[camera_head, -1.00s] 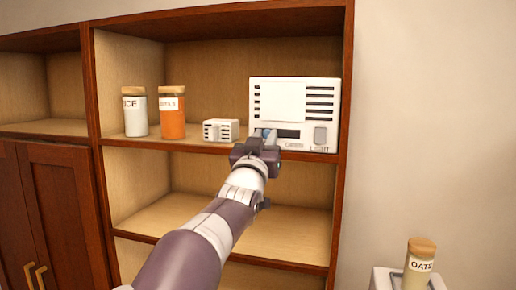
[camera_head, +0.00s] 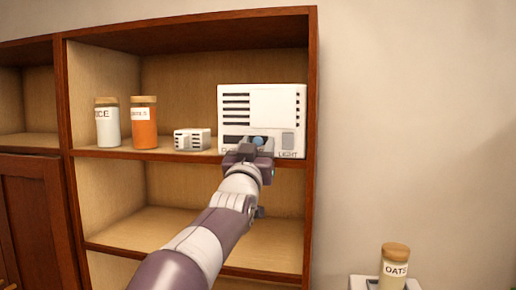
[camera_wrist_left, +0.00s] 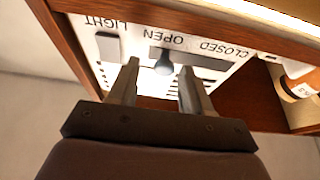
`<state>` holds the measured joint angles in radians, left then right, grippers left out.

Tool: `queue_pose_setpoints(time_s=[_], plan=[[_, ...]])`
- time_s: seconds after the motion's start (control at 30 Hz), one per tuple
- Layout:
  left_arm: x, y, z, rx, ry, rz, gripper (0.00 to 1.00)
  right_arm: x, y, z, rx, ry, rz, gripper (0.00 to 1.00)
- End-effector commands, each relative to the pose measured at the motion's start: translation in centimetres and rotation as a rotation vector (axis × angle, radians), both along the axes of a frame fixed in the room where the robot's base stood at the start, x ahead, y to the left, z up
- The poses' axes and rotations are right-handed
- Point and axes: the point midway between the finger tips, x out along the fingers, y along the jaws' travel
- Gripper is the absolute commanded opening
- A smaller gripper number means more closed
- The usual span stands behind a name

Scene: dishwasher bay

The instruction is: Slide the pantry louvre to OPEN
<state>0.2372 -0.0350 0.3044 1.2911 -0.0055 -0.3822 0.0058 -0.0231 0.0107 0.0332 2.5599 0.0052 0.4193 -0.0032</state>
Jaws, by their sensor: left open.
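The white louvre unit (camera_head: 272,103) stands on the shelf at the right end of the cabinet. Its plain cover plate sits at the right, with dark slats bare on the left. A round blue-grey knob (camera_head: 258,141) sits at the right end of the dark slot. In the left wrist view the picture is upside down, and the knob (camera_wrist_left: 164,66) is at the slot's end by the word OPEN (camera_wrist_left: 165,38). My left gripper (camera_head: 250,150) is open, its fingertips on either side of the knob with visible gaps. My right gripper is out of view.
A small white slatted box (camera_head: 192,140), an orange jar (camera_head: 144,127) and a white jar (camera_head: 107,127) stand left on the same shelf. A light switch (camera_head: 288,141) is right of the knob. An oats jar (camera_head: 394,270) stands at lower right.

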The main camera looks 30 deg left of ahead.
Motion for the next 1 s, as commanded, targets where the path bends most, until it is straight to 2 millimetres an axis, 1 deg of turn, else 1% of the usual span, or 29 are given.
queue_pose_setpoints(time_s=[0.03,0.13,0.3,0.4,0.5,0.63,1.0], plan=[[-0.5,-0.1,-0.6,0.001,-0.003,0.000,0.49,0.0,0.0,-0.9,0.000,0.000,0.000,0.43],[-2.2,-0.6,-1.9,0.000,-0.002,0.000,0.49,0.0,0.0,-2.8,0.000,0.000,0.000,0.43],[-6.5,-1.8,-3.8,0.002,-0.004,-0.001,0.49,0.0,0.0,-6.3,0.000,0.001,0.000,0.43],[-8.6,-2.3,-4.5,0.001,-0.003,-0.002,0.49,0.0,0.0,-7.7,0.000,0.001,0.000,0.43],[-10.0,-2.7,-5.1,0.001,-0.002,-0.002,0.49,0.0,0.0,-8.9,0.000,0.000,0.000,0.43],[-10.9,-3.0,-5.0,0.002,0.000,-0.001,0.49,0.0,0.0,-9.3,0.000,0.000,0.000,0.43],[-11.0,-3.0,-4.8,0.001,0.001,-0.001,0.49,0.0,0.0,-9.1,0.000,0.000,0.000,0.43]])
